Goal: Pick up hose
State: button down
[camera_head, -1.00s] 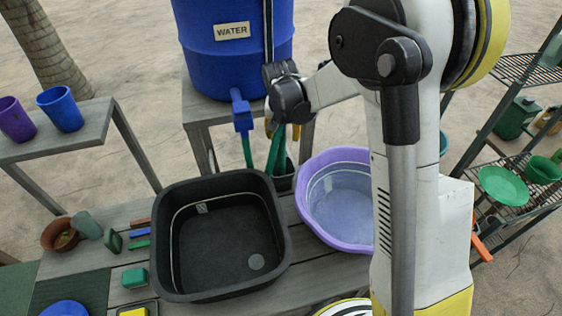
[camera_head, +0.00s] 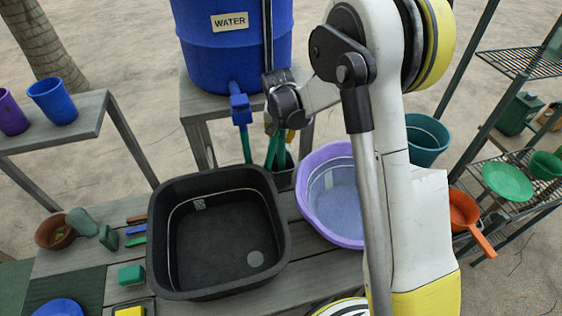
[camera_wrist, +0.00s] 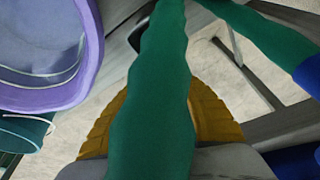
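The green hose (camera_head: 247,149) hangs from the blue tap of the water barrel. In the wrist view a thick green length of hose (camera_wrist: 150,100) runs through the middle, from top to bottom. My gripper (camera_head: 280,131) is at the hose below the tap, beside the barrel stand. Its yellow-brown finger pads show on both sides of the hose in the wrist view. The hose hides the gap between the pads, so I cannot tell whether they are closed on it. Another green stretch with a blue end (camera_wrist: 309,74) shows at the right of the wrist view.
The blue water barrel (camera_head: 225,65) stands on a grey stand behind. A black basin (camera_head: 160,235) and a purple tub (camera_head: 345,240) sit on the bench in front. A teal bucket (camera_head: 426,140) and an orange pan (camera_head: 463,212) are at the right.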

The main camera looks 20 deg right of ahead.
dwell(0.3)
notch_tip(320, 180, up, 10)
jog(key=p, duration=0.3)
jog(key=shift+c, duration=2.2)
grip_release()
jog(key=v, duration=1.2)
